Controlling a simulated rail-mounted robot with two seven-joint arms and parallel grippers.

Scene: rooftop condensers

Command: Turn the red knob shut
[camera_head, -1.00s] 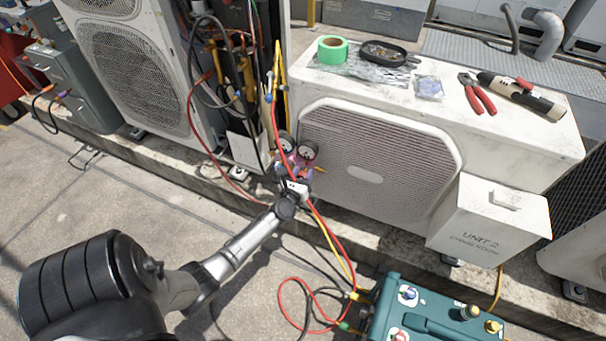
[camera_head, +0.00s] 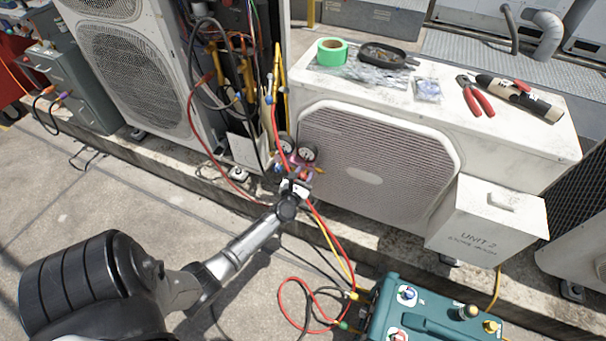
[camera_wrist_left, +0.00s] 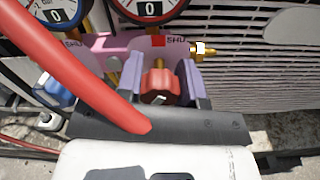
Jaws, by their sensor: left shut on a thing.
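The red knob (camera_wrist_left: 158,87) shows in the left wrist view, below a pink manifold block (camera_wrist_left: 120,45) marked "SHU" on both sides of a small red square. My left gripper (camera_wrist_left: 160,84) is shut on the red knob, with one finger on each side of it. In the head view my left gripper (camera_head: 297,182) is at the manifold with two round gauges (camera_head: 297,148), in front of the white condenser. The knob is hard to make out there. A blue knob (camera_wrist_left: 52,90) is left of the gripper in the wrist view. My right gripper is not in view.
A red hose (camera_wrist_left: 75,65) crosses in front of the left finger. Red and yellow hoses (camera_head: 330,235) hang down to a teal machine (camera_head: 430,315). Tape (camera_head: 332,51), a pan and red-handled pliers (camera_head: 477,97) lie on the white condenser (camera_head: 440,115).

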